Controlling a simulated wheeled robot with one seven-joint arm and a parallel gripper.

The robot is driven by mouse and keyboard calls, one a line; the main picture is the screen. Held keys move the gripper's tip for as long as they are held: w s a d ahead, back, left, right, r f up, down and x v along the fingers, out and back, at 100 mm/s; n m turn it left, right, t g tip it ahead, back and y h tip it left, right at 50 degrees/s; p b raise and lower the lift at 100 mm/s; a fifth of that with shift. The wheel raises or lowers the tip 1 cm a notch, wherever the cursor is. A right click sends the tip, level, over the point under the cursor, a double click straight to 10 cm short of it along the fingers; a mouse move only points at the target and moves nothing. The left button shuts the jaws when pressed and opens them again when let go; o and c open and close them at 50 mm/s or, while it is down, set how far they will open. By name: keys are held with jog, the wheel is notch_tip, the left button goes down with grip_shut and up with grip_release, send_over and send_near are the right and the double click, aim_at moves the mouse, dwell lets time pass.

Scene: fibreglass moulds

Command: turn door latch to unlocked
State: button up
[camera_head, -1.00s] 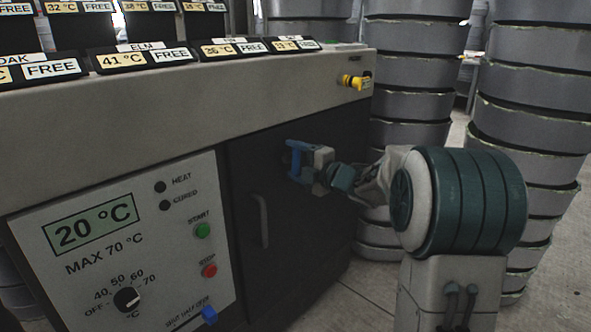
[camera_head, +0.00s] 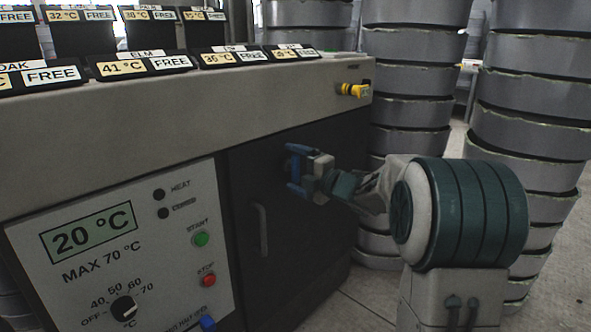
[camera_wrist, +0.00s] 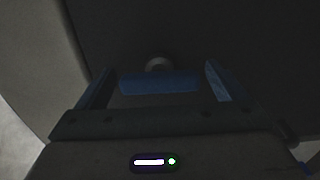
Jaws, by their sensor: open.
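The dark door (camera_head: 285,250) is on the front of the oven, right of the control panel. In the wrist view, a blue bar (camera_wrist: 160,83) lies level across the space between my gripper's fingers, with a round grey knob (camera_wrist: 158,63) just behind it; this looks like the door latch. My gripper (camera_wrist: 158,85) is open, with one blue finger on each side of the bar and a gap at both ends. In the head view, my gripper (camera_head: 292,169) is close to the upper part of the door and hides the latch.
A dark pull handle (camera_head: 261,228) is lower left of my gripper. The control panel (camera_head: 120,250) reads 20 °C. A yellow knob (camera_head: 354,90) sits at the oven's upper right. Stacked grey moulds (camera_head: 405,105) stand to the right, with floor in front.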

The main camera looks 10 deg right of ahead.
jog(key=p+v, duration=0.3)
jog(key=v, duration=1)
jog(key=shift+s+d, duration=0.25)
jog(key=shift+s, duration=0.05)
notch_tip(320, 180, up, 16)
jog(key=s+d+m+g+h+p, duration=0.1)
jog(key=s+d+m+h+p, duration=0.1)
jog(key=m+h+p, duration=1.25)
jog(key=s+a+r+m+g+y+p, duration=0.1)
jog(key=s+a+r+m+g+p, duration=0.1)
jog(key=s+p, duration=0.5)
jog(key=s+a+r+m+g+y+p, duration=0.1)
jog(key=s+a+m+g+p, duration=0.3)
jog(key=s, duration=0.5)
jog(key=s+a+r+m+g+y+p, duration=0.2)
jog(key=s+a+r+m+g+p, duration=0.1)
jog(key=s+p, duration=0.4)
jog(key=r+m+g+p, duration=0.1)
jog(key=m+p, duration=0.1)
jog(key=shift+s+a+g+p, duration=0.3)
jog(key=shift+s+a+g, duration=0.1)
